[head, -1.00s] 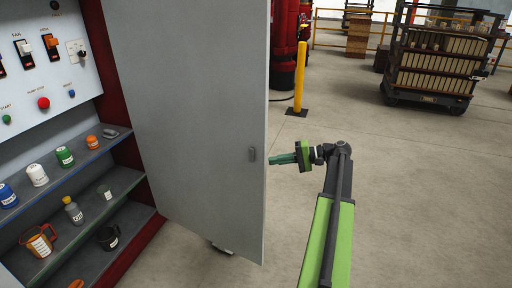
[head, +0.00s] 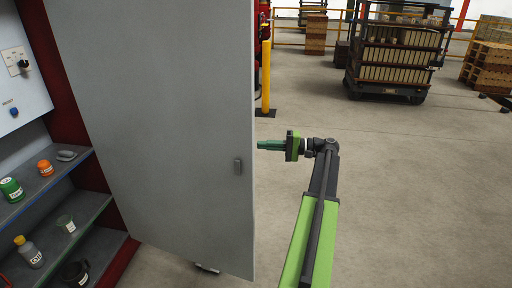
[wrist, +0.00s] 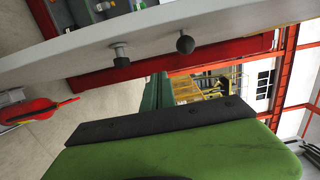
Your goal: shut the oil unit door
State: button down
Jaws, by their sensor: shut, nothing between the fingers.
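The oil unit door (head: 160,120) is a tall grey panel standing open at the right side of the red-framed cabinet (head: 118,225). In the wrist view the closed green fingers (wrist: 157,92) point toward the door's edge (wrist: 190,30), which crosses the upper part of the view. Two dark-tipped knobs (wrist: 185,44) stick out from the door there.
Shelves inside the cabinet hold an orange jar (head: 45,168), a green jar (head: 11,190) and an oil bottle (head: 28,252). A yellow post (head: 265,75) stands behind the door. A loaded cart (head: 400,60) is farther back. The floor (head: 420,200) on the right is clear.

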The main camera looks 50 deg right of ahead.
aim_at(240, 150)
jog(key=shift+w+a, duration=0.8)
jog(key=shift+a, duration=0.55)
jog(key=shift+w+a, duration=0.75)
jog(key=shift+a, duration=0.65)
jog(key=shift+w+a, duration=0.8)
jog(key=shift+a, duration=0.55)
